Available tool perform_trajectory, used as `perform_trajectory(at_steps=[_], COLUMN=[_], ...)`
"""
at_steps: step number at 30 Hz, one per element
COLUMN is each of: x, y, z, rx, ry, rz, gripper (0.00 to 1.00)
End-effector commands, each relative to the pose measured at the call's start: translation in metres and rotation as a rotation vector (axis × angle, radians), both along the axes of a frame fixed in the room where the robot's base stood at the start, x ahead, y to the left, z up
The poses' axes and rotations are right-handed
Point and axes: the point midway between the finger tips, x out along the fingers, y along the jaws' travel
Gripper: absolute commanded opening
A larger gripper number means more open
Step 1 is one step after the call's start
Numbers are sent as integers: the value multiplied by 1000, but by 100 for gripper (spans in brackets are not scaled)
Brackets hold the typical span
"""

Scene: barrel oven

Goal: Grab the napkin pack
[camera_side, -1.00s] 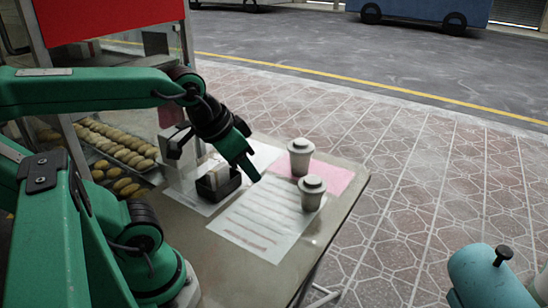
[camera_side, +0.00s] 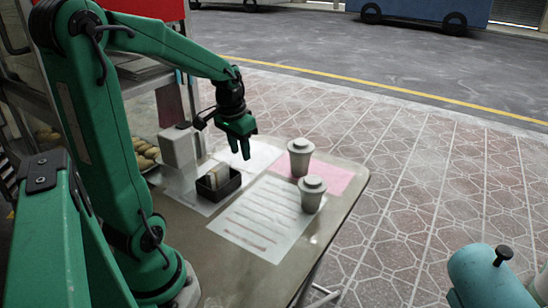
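I cannot tell for certain which of these is the napkin pack.
Two grey lidded cups (camera_side: 300,157) (camera_side: 312,194) stand at the right of the table, near a pink sheet (camera_side: 330,176). A printed white sheet (camera_side: 262,219) lies in front. Pastries (camera_side: 145,150) show at the left. A teal barrel-like object (camera_side: 487,278) is at lower right.

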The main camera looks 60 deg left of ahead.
Motion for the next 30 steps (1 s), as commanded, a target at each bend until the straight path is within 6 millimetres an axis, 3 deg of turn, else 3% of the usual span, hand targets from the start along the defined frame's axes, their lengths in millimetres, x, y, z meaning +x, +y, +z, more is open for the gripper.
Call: perform_trajectory(at_steps=[6, 13, 19, 30], x=[-8, -24, -32, -33], y=[55, 100, 115, 116], z=[-36, -69, -83, -95], rx=[-41, -83, -101, -104], ry=[73, 125, 142, 145], rz=[75, 130, 149, 150], gripper=[32, 32, 32, 32])
